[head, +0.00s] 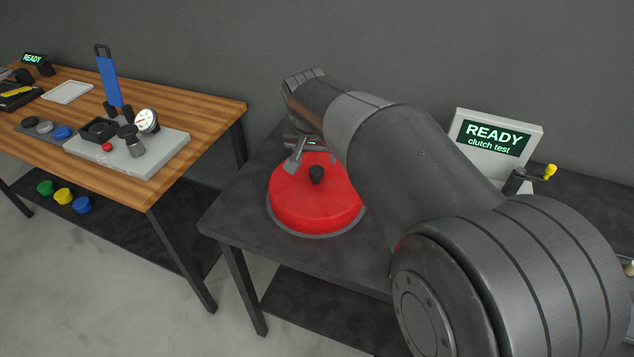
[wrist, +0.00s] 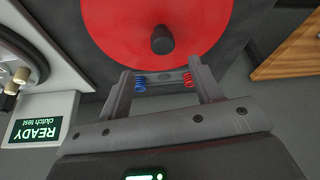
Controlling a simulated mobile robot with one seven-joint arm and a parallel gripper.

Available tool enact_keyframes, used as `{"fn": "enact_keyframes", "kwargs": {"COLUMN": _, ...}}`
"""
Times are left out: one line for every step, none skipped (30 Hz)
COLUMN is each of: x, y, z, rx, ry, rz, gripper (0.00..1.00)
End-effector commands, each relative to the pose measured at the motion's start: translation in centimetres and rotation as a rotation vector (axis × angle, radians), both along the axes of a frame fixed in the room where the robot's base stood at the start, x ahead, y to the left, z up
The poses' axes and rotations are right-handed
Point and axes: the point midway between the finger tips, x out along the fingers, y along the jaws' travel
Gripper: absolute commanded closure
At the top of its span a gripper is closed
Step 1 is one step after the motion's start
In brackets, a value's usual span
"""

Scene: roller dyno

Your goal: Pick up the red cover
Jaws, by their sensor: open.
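The red cover (head: 300,205) is a round red disc with a dark knob (head: 316,175) at its middle, lying on a grey base on the dark table. In the wrist view the red cover (wrist: 110,28) fills the top, with its knob (wrist: 162,40) just beyond my fingertips. My gripper (head: 303,150) is over the back part of the cover, partly hidden by my arm. In the wrist view my gripper (wrist: 163,75) is open and empty, its two fingers apart and short of the knob.
A "READY clutch test" screen (head: 494,137) stands on the dark table (head: 235,225) at right, near a yellow-knobbed crank (head: 549,171). A wooden workbench (head: 215,105) at left holds a grey fixture plate (head: 165,150), a dial gauge and a blue-handled tool. A gap separates the tables.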

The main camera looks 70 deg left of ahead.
Motion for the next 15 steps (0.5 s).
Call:
{"fn": "enact_keyframes", "kwargs": {"x": 0.2, "y": 0.2, "z": -0.9, "rx": -0.004, "ry": 0.000, "rz": -0.001, "gripper": 0.41}}
{"fn": "enact_keyframes", "kwargs": {"x": 0.3, "y": 0.3, "z": -1.4, "rx": -0.004, "ry": 0.001, "rz": -0.001, "gripper": 0.41}}
{"fn": "enact_keyframes", "kwargs": {"x": 0.5, "y": 0.5, "z": -2.0, "rx": -0.005, "ry": 0.000, "rz": -0.001, "gripper": 0.41}}
{"fn": "enact_keyframes", "kwargs": {"x": 0.6, "y": 0.7, "z": -2.4, "rx": -0.004, "ry": 0.000, "rz": -0.001, "gripper": 0.41}}
{"fn": "enact_keyframes", "kwargs": {"x": 0.6, "y": 0.9, "z": -2.9, "rx": -0.004, "ry": 0.000, "rz": -0.001, "gripper": 0.41}}
{"fn": "enact_keyframes", "kwargs": {"x": 0.8, "y": 1.1, "z": -3.4, "rx": -0.004, "ry": 0.000, "rz": -0.001, "gripper": 0.41}}
{"fn": "enact_keyframes", "kwargs": {"x": 0.8, "y": 1.2, "z": -3.6, "rx": -0.004, "ry": 0.000, "rz": -0.001, "gripper": 0.41}}
{"fn": "enact_keyframes", "kwargs": {"x": 0.9, "y": 1.3, "z": -3.8, "rx": -0.002, "ry": 0.000, "rz": 0.000, "gripper": 0.41}}
{"fn": "enact_keyframes", "kwargs": {"x": 0.9, "y": 1.4, "z": -4.0, "rx": -0.002, "ry": 0.000, "rz": 0.000, "gripper": 0.41}}
{"fn": "enact_keyframes", "kwargs": {"x": 0.9, "y": 1.4, "z": -4.2, "rx": -0.001, "ry": 0.000, "rz": 0.000, "gripper": 0.41}}
{"fn": "enact_keyframes", "kwargs": {"x": 0.9, "y": 1.5, "z": -4.4, "rx": -0.001, "ry": 0.001, "rz": 0.000, "gripper": 0.41}}
{"fn": "enact_keyframes", "kwargs": {"x": 0.9, "y": 1.6, "z": -4.7, "rx": -0.002, "ry": 0.000, "rz": 0.000, "gripper": 0.41}}
{"fn": "enact_keyframes", "kwargs": {"x": 0.9, "y": 1.8, "z": -5.0, "rx": -0.002, "ry": 0.000, "rz": 0.000, "gripper": 0.41}}
{"fn": "enact_keyframes", "kwargs": {"x": 0.9, "y": 1.9, "z": -5.4, "rx": -0.003, "ry": 0.001, "rz": 0.000, "gripper": 0.41}}
{"fn": "enact_keyframes", "kwargs": {"x": 0.9, "y": 2.1, "z": -5.9, "rx": -0.003, "ry": 0.001, "rz": 0.000, "gripper": 0.41}}
